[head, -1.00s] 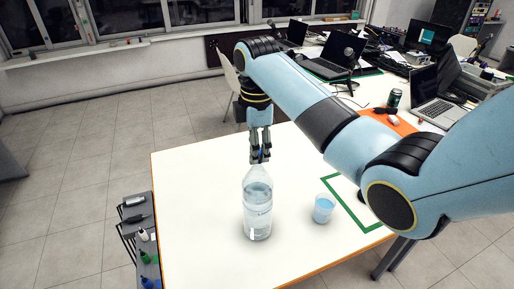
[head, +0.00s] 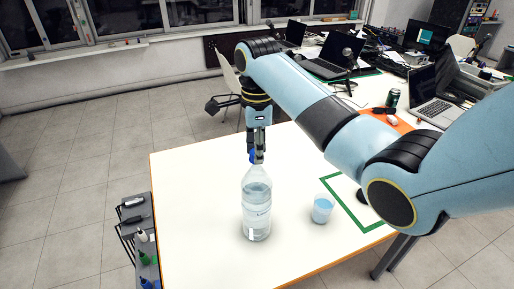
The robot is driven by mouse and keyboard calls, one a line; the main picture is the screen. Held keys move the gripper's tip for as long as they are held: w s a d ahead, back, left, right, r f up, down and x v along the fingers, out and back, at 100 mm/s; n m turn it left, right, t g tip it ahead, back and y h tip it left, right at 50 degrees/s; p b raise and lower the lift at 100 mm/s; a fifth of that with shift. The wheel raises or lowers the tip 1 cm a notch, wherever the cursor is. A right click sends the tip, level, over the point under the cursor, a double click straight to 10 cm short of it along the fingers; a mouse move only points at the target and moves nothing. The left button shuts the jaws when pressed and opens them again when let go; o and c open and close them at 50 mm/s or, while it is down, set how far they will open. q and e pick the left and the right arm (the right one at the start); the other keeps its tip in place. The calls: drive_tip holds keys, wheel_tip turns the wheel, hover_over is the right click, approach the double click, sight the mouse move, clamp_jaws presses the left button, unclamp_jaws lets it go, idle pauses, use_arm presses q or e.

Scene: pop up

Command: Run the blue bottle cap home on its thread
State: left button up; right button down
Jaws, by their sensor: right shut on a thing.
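A clear bottle (head: 257,210) with water in it stands upright on the white table. The blue bottle cap (head: 252,156) is at the top of the bottle's neck, partly hidden by the fingers. My right gripper (head: 257,157) points straight down over the bottle and is shut on the cap. Whether the cap sits fully down on the thread cannot be told. My left gripper is not in view.
A cup with blue liquid (head: 322,210) stands right of the bottle, near a green-outlined area (head: 348,209). A rack with small bottles (head: 146,245) hangs at the table's left edge. Laptops and a can (head: 393,98) stand farther back. The table's left part is clear.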

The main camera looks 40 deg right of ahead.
drive_tip(key=c, duration=1.4)
unclamp_jaws()
drive_tip(key=shift+m, duration=1.1)
drive_tip(key=o, duration=0.5)
